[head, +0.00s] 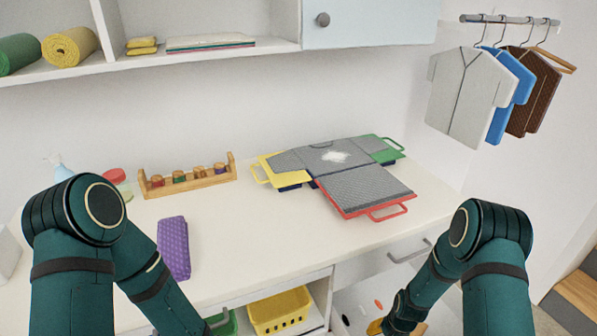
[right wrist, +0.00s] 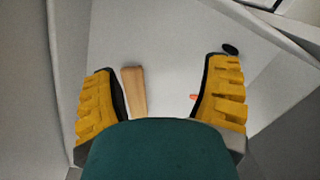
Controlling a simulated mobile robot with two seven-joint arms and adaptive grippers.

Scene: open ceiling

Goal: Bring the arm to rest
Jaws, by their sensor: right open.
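My right arm comes in from the right in the head view and hangs down past the counter's front edge. My right gripper (right wrist: 162,68) is open in the right wrist view, its two yellow fingers spread wide with nothing held. A wooden stick-like piece (right wrist: 134,92) shows beside the left finger; I cannot tell how far below it lies. My left arm reaches down at the left of the head view, and its gripper is out of the picture.
The white counter (head: 260,255) holds a folding board with a grey shirt (head: 365,188), a wooden rack (head: 187,180) and a purple folded cloth (head: 173,248). Below are a drawer handle (head: 410,252) and a yellow basket (head: 280,311). Shirts (head: 467,97) hang at the right.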

